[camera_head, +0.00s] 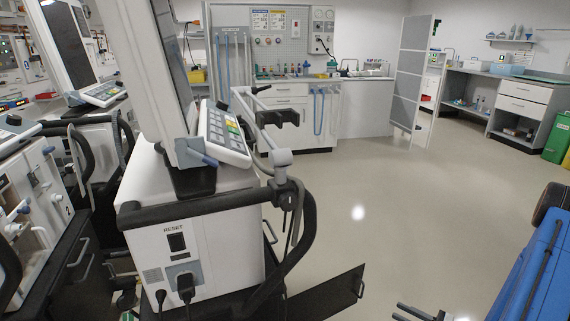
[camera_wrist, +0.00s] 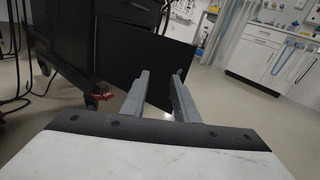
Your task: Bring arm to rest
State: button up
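My gripper (camera_head: 420,313) shows at the bottom edge of the head view, to the right of the nearest ventilator, with only its finger ends in the frame. In the wrist view my gripper (camera_wrist: 160,76) has its two grey fingers apart, with nothing between them. The nearest ventilator (camera_head: 205,245) has a white body, a tilted screen, a keypad and a RESET switch with plugs below it. Its open dark door panel (camera_head: 325,292) sticks out low toward my gripper. The panel (camera_wrist: 150,55) also shows beyond the fingertips in the wrist view; I cannot tell the exact gap.
More ventilators (camera_head: 90,140) stand at the left. A black handle bar and hose (camera_head: 305,225) jut from the nearest one. A sink counter (camera_head: 290,105) stands at the back, beside a folding screen (camera_head: 410,75). A green bin (camera_head: 555,140) is at the right. The middle floor is clear.

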jog(key=s+a+r+n+g+h, duration=0.2)
jog(key=s+a+r+n+g, duration=0.2)
jog(key=a+r+n+g, duration=0.5)
jog(key=s+a+r+n+g+h, duration=0.1)
jog(key=s+a+r+n+g, duration=0.4)
jog(key=r, duration=0.7)
jog(key=s+r+n+t+h, duration=0.3)
jog(key=s+r+n+h, duration=0.2)
jog(key=r, duration=0.3)
jog(key=s+d+r+n+t+h, duration=0.1)
jog(key=s+r+n+t+h, duration=0.3)
jog(key=s+r, duration=0.3)
jog(key=shift+s+r+n+t+h, duration=0.15)
jog(key=shift+r+n+t+h, duration=0.15)
jog(key=shift+r+n+h, duration=0.5)
jog(key=shift+d+f, duration=0.1)
